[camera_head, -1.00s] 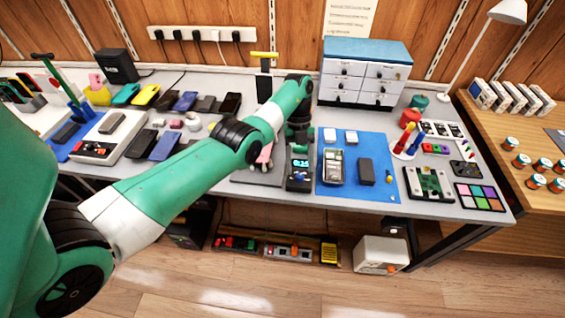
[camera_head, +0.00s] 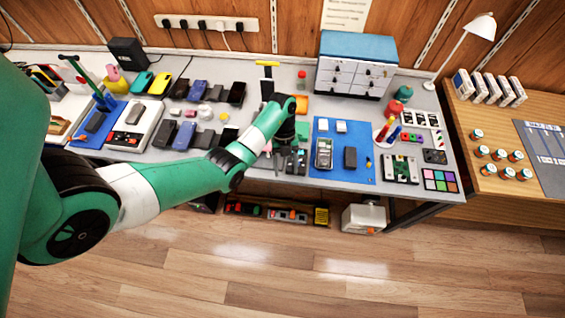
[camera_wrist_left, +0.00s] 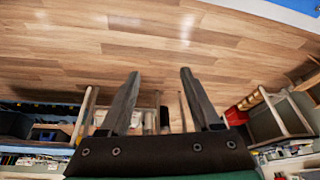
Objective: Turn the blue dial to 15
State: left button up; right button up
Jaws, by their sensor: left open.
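My left gripper (camera_head: 290,160) is over the front edge of the grey bench (camera_head: 255,184), beside the left side of the blue mat (camera_head: 340,178). In the left wrist view the two dark fingers (camera_wrist_left: 159,75) are spread apart with nothing between them, and wood floor lies beyond. I cannot make out a blue dial now; the small dark device by the gripper is largely hidden by the gripper and wrist. My right gripper is not in view.
Several phones (camera_head: 196,90) lie left of the arm. A drawer cabinet (camera_head: 353,77) stands at the back. A phone-like device (camera_head: 323,153) lies on the blue mat. A white box (camera_head: 363,219) is on the floor below. The front floor is clear.

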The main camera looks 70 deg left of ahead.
pick_arm(q)
jog(key=shift+s+d+r+p, duration=0.35)
jog(key=shift+s+d+p, duration=0.1)
jog(key=shift+s+d, duration=0.1)
jog(key=shift+s+d+r+p, duration=0.3)
jog(key=shift+s+d+p, duration=0.1)
jog(key=shift+d, duration=0.15)
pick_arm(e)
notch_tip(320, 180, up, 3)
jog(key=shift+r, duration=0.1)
